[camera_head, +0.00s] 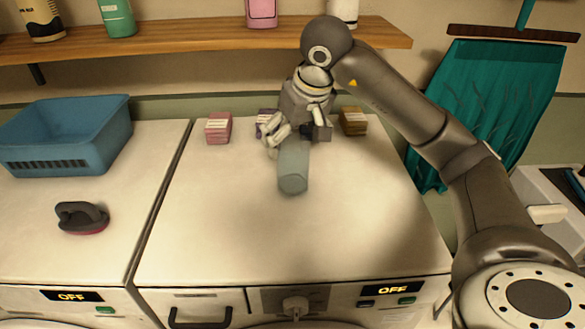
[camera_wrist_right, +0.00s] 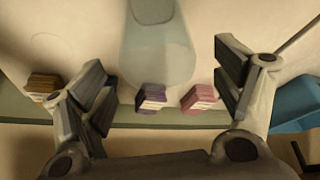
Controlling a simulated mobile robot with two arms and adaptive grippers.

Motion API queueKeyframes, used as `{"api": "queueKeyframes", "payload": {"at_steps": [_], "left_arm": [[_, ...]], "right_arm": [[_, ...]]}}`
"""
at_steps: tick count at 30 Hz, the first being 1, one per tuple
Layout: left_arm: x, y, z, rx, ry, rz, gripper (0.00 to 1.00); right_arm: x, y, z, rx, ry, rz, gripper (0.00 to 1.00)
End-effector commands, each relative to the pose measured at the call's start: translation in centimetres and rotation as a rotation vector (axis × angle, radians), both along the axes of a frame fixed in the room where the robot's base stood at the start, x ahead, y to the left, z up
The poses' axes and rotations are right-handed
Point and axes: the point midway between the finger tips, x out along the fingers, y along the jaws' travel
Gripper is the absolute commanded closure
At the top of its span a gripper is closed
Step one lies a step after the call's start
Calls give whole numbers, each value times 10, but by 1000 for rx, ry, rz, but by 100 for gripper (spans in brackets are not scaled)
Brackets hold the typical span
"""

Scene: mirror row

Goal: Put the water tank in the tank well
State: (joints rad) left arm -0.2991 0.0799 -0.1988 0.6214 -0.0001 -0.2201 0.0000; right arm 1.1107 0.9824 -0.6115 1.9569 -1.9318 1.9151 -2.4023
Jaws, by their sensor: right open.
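The water tank, as I take it, is a translucent grey-blue rounded body (camera_head: 293,180) on the white top of the right-hand machine. It also shows in the right wrist view (camera_wrist_right: 158,48), at the top centre. My right gripper (camera_head: 296,136) is open over the tank's far end, which it partly hides. I cannot pick out the tank well in either view. My left gripper is not in view.
Three small boxes, pink (camera_head: 218,128), purple (camera_wrist_right: 151,97) and brown (camera_head: 353,121), stand along the back edge near the gripper. A blue basket (camera_head: 68,135) and a dark handled object (camera_head: 82,216) are on the left machine. A wooden shelf (camera_head: 200,40) hangs behind. The front top is clear.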

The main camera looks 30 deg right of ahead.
Motion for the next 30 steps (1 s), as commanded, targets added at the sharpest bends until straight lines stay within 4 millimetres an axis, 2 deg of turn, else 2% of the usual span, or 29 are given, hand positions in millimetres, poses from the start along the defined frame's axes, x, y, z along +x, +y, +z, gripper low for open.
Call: {"api": "queueKeyframes", "payload": {"at_steps": [10, 21, 30], "left_arm": [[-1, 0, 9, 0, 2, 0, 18], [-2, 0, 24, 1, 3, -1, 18], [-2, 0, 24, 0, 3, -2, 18]], "right_arm": [[7, -1, -21, 1, 2, -1, 15], [19, -2, -58, 2, 0, 2, 15], [21, -2, -61, 2, -2, 1, 16]]}}
